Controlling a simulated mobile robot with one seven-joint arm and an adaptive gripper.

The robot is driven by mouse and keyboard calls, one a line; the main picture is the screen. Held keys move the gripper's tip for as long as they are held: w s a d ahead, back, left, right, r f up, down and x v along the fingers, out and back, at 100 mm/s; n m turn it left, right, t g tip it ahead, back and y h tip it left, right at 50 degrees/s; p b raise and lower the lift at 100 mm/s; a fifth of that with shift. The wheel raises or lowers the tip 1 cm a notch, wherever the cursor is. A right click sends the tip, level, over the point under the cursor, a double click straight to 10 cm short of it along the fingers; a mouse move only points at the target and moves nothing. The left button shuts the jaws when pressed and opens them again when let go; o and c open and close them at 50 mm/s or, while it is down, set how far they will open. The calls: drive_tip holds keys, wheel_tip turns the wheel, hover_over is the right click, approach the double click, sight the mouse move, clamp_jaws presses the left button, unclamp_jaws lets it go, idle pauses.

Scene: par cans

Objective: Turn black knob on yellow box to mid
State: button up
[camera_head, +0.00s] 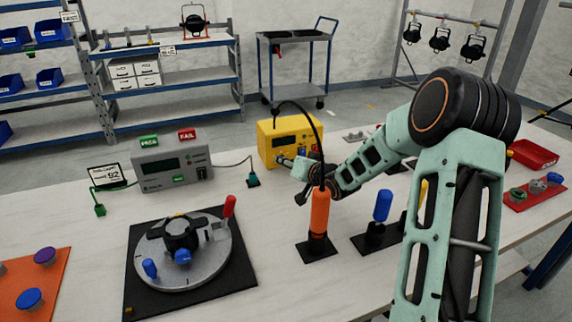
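The yellow box (272,143) stands upright toward the back middle of the table, with a dark display and small controls on its front. My arm reaches in from the right, and my gripper (287,162) is at the lower front of the box. The gripper end covers part of that face. The black knob cannot be made out clearly; it is hidden by or merged with the dark parts near the gripper. Whether the fingers touch it, or are open or shut, is too small to tell.
An orange handle tool (319,212) stands upright in front of my gripper, with a dark cable arching above. A blue-handled tool (383,206) is to its right. A grey meter (172,168) and a round fixture (205,262) are left. Bare table lies between box and fixture.

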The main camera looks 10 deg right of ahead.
drive_tip(key=shift+x, duration=0.85)
drive_tip(key=shift+c, duration=0.2)
clamp_jaws()
drive_tip(key=shift+a+f+n+b, duration=0.1)
drive_tip(key=shift+n+b, duration=0.2)
drive_tip(key=shift+b, duration=0.45)
drive_tip(key=shift+h+b, duration=0.4)
drive_tip(key=shift+o, duration=0.2)
unclamp_jaws()
